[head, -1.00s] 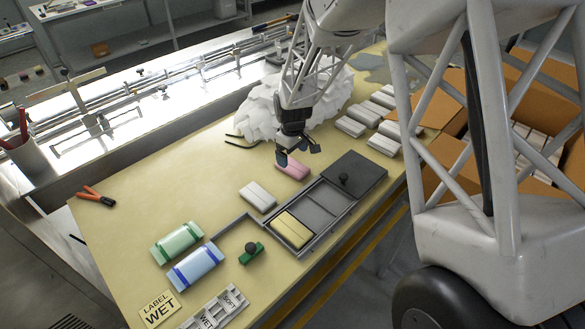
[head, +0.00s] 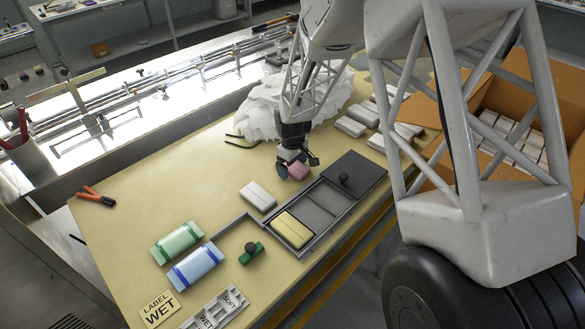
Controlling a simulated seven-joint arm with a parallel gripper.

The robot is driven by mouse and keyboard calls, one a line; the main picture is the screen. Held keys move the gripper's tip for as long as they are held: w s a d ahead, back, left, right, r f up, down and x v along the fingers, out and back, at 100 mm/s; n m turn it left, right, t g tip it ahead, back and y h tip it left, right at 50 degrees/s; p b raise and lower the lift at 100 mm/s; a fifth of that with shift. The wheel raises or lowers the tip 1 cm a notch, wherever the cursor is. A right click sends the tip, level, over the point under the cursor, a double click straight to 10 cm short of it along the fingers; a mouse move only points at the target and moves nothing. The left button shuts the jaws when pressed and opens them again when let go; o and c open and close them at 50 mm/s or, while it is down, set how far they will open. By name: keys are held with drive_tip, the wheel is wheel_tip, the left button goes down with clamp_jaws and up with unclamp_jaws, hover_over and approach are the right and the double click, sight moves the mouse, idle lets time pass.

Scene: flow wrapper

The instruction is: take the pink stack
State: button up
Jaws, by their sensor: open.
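The pink stack (head: 298,172) lies on the tan table near its middle, just above the grey sectioned tray (head: 316,204). My gripper (head: 297,162) is open and low over the pink stack, with its dark fingers around or beside the stack's far part. I cannot tell whether the fingers touch it. Part of the stack is hidden behind the fingers.
A white stack (head: 258,196) lies left of the tray, and a yellow stack (head: 291,230) sits in it. Green (head: 178,241) and blue (head: 195,268) packs lie at the front left. White crumpled film (head: 262,118) and several white packs (head: 350,126) are behind.

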drive_tip(key=shift+c, duration=0.2)
drive_tip(key=c, duration=0.9)
drive_tip(key=shift+c, duration=0.2)
drive_tip(key=shift+r, duration=0.1)
drive_tip(key=shift+r, duration=0.7)
wheel_tip(320, 180, up, 2)
drive_tip(key=s+d, duration=0.1)
drive_tip(key=s, duration=0.4)
drive_tip(key=s+d+r, duration=0.1)
drive_tip(key=s, duration=0.4)
drive_tip(key=s+d, duration=0.2)
drive_tip(key=s, duration=0.3)
drive_tip(key=shift+s+r, duration=0.2)
drive_tip(key=shift+s, duration=0.05)
